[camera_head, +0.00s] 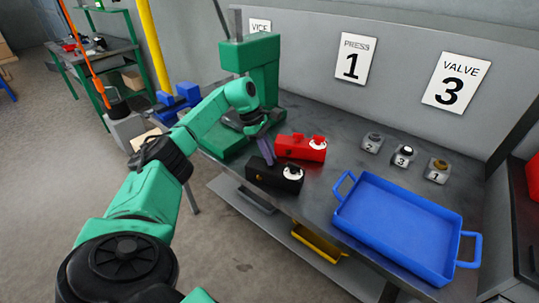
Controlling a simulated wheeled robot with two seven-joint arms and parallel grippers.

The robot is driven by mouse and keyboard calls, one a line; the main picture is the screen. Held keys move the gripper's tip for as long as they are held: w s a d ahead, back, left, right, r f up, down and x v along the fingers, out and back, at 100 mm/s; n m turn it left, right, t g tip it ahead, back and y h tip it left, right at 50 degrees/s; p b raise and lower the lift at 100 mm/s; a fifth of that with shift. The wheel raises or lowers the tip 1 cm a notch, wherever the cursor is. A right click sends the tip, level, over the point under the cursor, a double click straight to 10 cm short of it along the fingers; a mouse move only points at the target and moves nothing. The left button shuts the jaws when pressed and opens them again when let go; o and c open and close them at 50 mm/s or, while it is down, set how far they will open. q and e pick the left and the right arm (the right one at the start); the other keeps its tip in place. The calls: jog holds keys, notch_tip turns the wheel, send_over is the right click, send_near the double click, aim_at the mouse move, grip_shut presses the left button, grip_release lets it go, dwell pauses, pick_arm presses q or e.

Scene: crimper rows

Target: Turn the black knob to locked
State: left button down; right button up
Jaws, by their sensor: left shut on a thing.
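A black box (271,177) lies on the grey workbench near its front left edge. The black knob (293,172) sits on a round white dial at the right end of this box; its setting is too small to read. My left gripper (267,158) comes down from above onto the left part of the box and is shut on it there. The fingers hide what they grip. The gripper is to the left of the dial, apart from it. My right gripper is not in view.
A red box (299,149) with a similar white dial stands just behind the black one. A blue tray (398,226) lies to the right. Several small numbered grey blocks (404,156) stand behind the tray. A green press (250,62) stands at the back left.

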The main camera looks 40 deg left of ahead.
pick_arm(q)
jog(key=c, duration=0.9)
grip_release()
jog(key=shift+r, duration=0.1)
jog(key=v, duration=1.4)
jog(key=shift+s+r, duration=0.1)
jog(key=shift+r, duration=0.15)
